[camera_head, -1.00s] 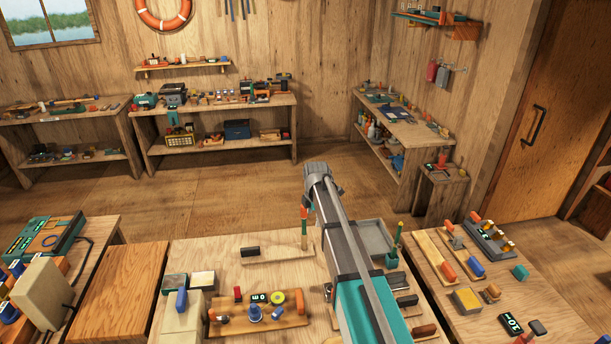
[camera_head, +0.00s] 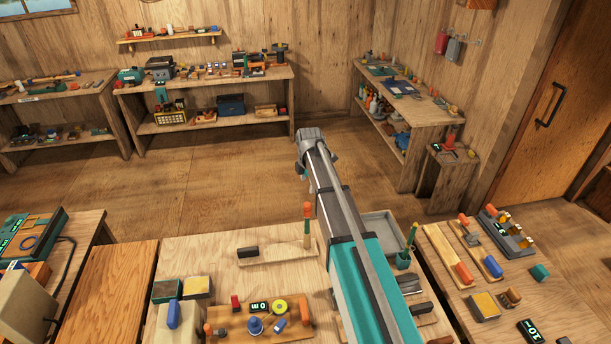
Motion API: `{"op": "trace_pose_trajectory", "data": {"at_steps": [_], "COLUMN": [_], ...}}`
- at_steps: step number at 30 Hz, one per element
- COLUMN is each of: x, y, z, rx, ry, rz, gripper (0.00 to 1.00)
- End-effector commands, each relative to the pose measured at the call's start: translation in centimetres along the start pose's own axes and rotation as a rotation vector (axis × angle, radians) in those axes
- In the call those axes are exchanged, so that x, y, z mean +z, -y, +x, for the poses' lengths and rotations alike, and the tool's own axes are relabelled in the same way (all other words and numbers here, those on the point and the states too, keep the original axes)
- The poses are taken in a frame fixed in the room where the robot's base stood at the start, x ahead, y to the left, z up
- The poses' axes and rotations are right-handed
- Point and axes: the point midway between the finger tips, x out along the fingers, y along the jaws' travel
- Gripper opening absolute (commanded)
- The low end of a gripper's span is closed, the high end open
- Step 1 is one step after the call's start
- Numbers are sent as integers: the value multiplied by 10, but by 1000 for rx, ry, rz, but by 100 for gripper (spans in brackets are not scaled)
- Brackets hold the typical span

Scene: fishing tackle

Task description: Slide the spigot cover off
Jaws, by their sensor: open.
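I cannot tell for sure which thing is the spigot cover. Possible ones are an orange cylinder (camera_head: 463,274) and a blue cylinder (camera_head: 492,266), each at the near end of a narrow wooden piece on the right table. On the middle table, a wooden board (camera_head: 232,326) carries a blue round knob (camera_head: 255,326), a small display and orange parts. My arm reaches up and away over the middle table. Small grey parts of my gripper (camera_head: 304,170) show below the wrist at its far end, above the floor behind the table. The forearm hides most of it, and nothing is seen held.
An upright orange-topped stick (camera_head: 307,226) stands on a plank behind the board. A grey tray (camera_head: 382,227) and a green pot (camera_head: 404,259) stand right of my forearm, which hides part of the middle table. A gap separates the middle and right tables. The floor behind is clear.

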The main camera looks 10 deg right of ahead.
Motion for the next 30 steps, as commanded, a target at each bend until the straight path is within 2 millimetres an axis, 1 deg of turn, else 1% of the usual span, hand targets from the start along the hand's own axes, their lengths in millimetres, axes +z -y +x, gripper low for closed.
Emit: {"op": "trace_pose_trajectory", "data": {"at_steps": [6,20,26,30], "x": [3,2,1,1], "y": [1,0,0,0], "z": [0,2,10,19], "rx": [0,0,0,0], "ry": [0,0,0,0], "rz": [5,3,1,1], "gripper": [85,85,85,85]}}
